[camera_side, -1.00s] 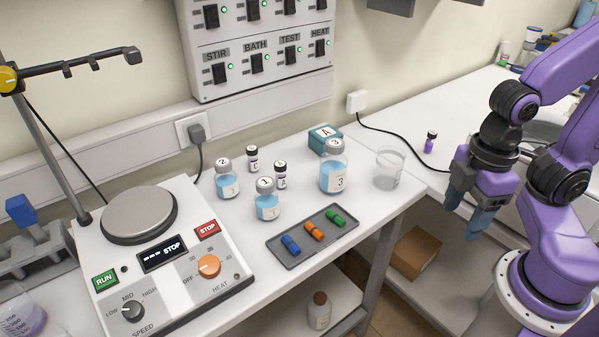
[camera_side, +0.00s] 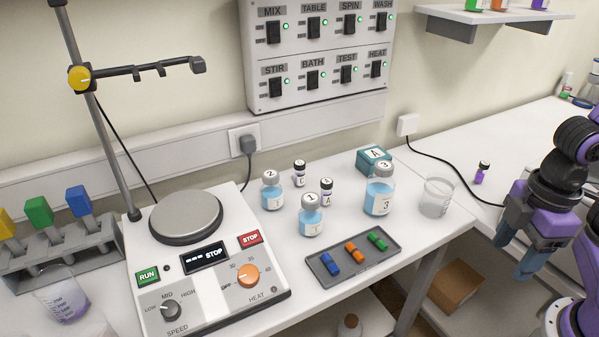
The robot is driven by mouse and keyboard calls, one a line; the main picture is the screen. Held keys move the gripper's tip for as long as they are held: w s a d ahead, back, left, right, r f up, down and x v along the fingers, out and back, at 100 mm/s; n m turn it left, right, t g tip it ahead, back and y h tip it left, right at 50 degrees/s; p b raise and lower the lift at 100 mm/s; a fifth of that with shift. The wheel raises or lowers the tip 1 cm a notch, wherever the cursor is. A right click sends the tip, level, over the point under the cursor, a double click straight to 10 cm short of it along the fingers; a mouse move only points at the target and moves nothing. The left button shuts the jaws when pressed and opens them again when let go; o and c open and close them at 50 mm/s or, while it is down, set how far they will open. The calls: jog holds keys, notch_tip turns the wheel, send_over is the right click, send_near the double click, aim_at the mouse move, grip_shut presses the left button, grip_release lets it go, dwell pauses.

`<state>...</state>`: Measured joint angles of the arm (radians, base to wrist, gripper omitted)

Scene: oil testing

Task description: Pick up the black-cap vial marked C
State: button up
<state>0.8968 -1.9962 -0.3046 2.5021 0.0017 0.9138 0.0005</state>
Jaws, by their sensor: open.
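The black-cap vial marked C (camera_side: 299,174) is small with a white label. It stands upright on the white table, behind the bottles marked 2 (camera_side: 271,190) and 1 (camera_side: 311,214). A similar black-cap vial marked A (camera_side: 326,190) stands to its front right, close to bottle 1. A third black-cap vial with purple contents (camera_side: 481,173) stands apart on the right counter. My gripper (camera_side: 518,258) is at the far right, pointing down, open and empty, well away from the vial marked C.
Bottle 3 (camera_side: 379,191), a teal box marked A (camera_side: 374,160) and a clear beaker (camera_side: 436,197) stand right of the vials. A grey tray (camera_side: 330,274) with coloured pieces lies in front. The stirrer hotplate (camera_side: 216,285) and stand are left. A cable crosses the right counter.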

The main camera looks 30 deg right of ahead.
dwell(0.6)
jog(key=w+a+f+m+t+y, duration=0.1)
jog(key=w+a+f+m+y, duration=0.15)
jog(key=w+a, duration=0.55)
jog(key=m+t, duration=0.8)
jog(key=t, duration=0.3)
send_near(303, 166)
jog(key=shift+h, duration=0.25)
jog(key=x, duration=0.6)
jog(key=shift+w+a+r, duration=0.1)
jog(key=shift+w+a, duration=0.1)
jog(key=shift+x, duration=2.65)
jog(key=c, duration=1.1)
